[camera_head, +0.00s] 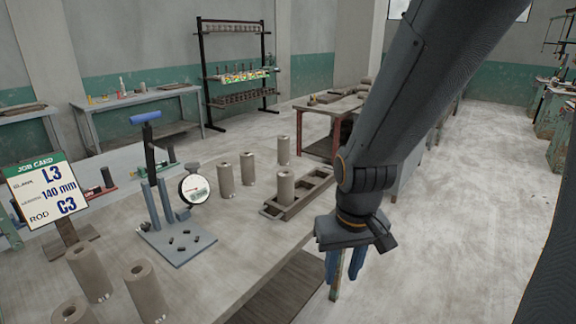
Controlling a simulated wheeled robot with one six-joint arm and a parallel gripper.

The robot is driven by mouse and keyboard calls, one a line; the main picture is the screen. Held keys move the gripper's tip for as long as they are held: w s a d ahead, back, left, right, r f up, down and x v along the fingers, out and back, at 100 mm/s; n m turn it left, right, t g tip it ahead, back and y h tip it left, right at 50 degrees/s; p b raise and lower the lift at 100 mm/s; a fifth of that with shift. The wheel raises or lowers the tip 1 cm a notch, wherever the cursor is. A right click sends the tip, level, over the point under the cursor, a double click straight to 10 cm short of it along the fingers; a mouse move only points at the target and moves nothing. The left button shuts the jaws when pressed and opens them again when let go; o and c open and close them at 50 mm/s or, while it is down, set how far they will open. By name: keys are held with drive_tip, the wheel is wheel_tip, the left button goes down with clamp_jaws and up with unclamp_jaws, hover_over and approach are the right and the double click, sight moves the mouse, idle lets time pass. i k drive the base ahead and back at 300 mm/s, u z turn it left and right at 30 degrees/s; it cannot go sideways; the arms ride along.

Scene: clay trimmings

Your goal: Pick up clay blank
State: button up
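Several grey-brown clay blanks, upright cylinders with a hole in the top, stand on the worktable (225,232). Two are side by side at the middle: a left blank (226,181) and a right blank (248,169). One blank (283,151) stands farther back, and one (285,188) is at the wooden tray (318,193). Three are at the front left: a blank (88,273), another (147,291) and a partly cropped one (72,313). My gripper (344,264) points down right of the tray, near the table's right edge. Its fingers are apart, with no blank between them.
A blue-grey press fixture (178,243) with small dark pieces and a dial gauge (195,188) stand mid-table. A job card (45,188) reading L3, 140 mm, ROD C3 is at left. Open floor lies right.

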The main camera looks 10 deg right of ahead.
sight(283, 140)
drive_tip(key=z, duration=0.95)
drive_tip(key=i, duration=1.05)
drive_tip(key=u, duration=0.45)
drive_tip(key=i, duration=1)
drive_tip(key=u, duration=0.8)
